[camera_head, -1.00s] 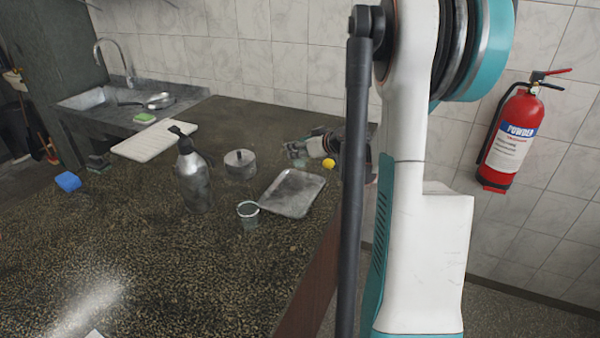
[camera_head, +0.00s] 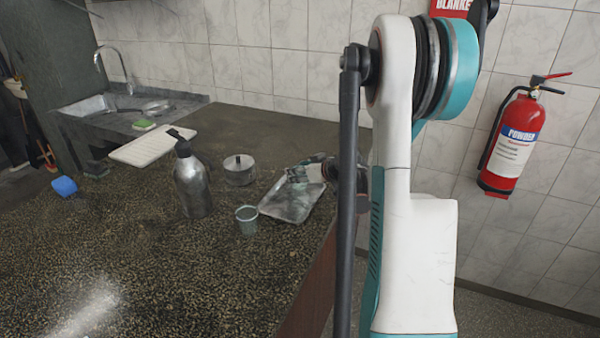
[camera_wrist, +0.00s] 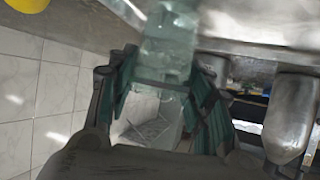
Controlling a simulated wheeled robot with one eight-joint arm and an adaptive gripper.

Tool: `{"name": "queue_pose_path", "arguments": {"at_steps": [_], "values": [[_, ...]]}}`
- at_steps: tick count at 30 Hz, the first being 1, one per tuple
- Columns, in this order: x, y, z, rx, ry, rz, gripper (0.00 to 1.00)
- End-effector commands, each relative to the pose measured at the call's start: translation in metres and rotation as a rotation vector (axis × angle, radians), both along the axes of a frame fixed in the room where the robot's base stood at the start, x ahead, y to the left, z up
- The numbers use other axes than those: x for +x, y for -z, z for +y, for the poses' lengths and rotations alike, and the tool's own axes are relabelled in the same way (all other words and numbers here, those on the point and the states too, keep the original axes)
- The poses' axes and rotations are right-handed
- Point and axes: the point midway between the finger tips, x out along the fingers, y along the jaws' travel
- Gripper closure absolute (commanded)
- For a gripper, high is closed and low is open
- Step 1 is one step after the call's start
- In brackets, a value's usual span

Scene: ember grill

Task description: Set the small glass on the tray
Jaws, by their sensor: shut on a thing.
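My gripper (camera_head: 302,173) is above the far part of the grey metal tray (camera_head: 286,212) in the head view. In the wrist view my gripper (camera_wrist: 163,88) is shut on a clear, pale green small glass (camera_wrist: 168,45), which sticks out between its fingers. The glass is small and hard to make out in the head view. I cannot tell whether its base touches the tray. The tray lies on the dark speckled counter near its right edge, partly hidden by the gripper.
A grey cup (camera_head: 246,220) stands just left of the tray. A metal pump bottle (camera_head: 193,185) and a lidded pot (camera_head: 239,170) stand farther left. A white board (camera_head: 151,147) lies behind them. The front counter is clear. A yellow thing (camera_wrist: 25,4) shows at the wrist view's corner.

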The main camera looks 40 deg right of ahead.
Motion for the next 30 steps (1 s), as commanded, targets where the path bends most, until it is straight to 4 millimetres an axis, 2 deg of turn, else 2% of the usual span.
{"name": "queue_pose_path", "arguments": {"at_steps": [2, 3, 5, 18, 23, 30], "values": [[0.000, 0.003, 0.000, 0.000, 0.000, 0.000, 0.82], [0.000, 0.002, 0.000, 0.000, 0.000, 0.000, 0.44], [0.000, 0.002, 0.000, 0.000, 0.000, 0.000, 0.33], [0.000, -0.003, 0.000, 0.000, 0.000, 0.000, 0.33], [-0.023, -0.015, 0.000, 0.000, 0.002, 0.001, 0.33], [-0.067, -0.039, 0.003, 0.000, 0.004, 0.000, 0.33]]}}
